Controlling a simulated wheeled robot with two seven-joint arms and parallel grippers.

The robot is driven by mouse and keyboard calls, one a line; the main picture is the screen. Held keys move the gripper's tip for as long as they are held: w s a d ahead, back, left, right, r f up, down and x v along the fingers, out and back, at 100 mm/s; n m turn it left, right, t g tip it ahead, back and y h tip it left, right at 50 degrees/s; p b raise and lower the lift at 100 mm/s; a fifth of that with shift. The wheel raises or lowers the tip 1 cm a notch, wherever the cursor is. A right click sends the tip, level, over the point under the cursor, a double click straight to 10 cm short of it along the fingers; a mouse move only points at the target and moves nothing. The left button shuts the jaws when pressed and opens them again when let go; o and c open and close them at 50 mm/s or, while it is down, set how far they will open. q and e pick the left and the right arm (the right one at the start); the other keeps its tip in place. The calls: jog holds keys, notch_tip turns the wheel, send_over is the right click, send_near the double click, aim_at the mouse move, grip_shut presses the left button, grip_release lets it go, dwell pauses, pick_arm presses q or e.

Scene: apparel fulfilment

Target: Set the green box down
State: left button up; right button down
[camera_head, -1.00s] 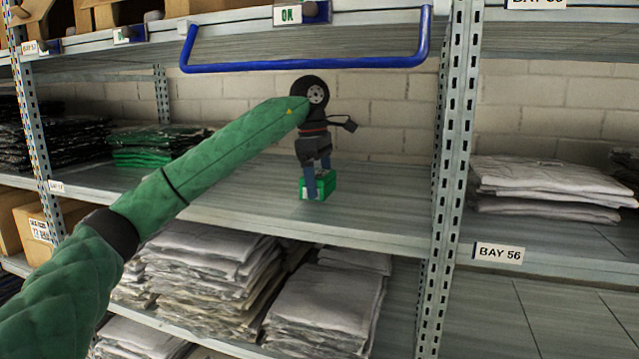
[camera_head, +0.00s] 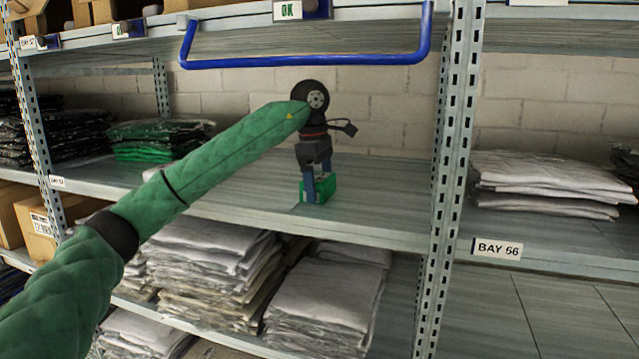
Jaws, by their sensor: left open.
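The small green box (camera_head: 322,188) sits on the middle shelf (camera_head: 375,207), a little back from its front edge. My left gripper (camera_head: 318,188) points down at the box, with its blue fingers open on either side of it. The fingers hide part of the box, and I cannot tell whether they touch it. My right gripper is not in view.
A blue bar (camera_head: 305,66) hangs across the bay above my left arm. A perforated upright (camera_head: 452,165) stands to the right. Folded green garments (camera_head: 160,140) lie at the left, and stacked grey garments (camera_head: 325,298) fill the shelf below. The shelf around the box is clear.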

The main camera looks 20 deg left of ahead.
aim_at(319, 177)
pick_arm(q)
jog(key=shift+r, duration=0.3)
jog(key=r, duration=0.1)
jog(key=r+b, duration=0.1)
jog(key=r, duration=0.1)
jog(key=shift+a+r+b, duration=0.25)
jog(key=shift+r+b, duration=0.15)
jog(key=shift+a+r+b, duration=0.2)
jog(key=shift+r+b, duration=0.2)
jog(key=shift+r, duration=1.2)
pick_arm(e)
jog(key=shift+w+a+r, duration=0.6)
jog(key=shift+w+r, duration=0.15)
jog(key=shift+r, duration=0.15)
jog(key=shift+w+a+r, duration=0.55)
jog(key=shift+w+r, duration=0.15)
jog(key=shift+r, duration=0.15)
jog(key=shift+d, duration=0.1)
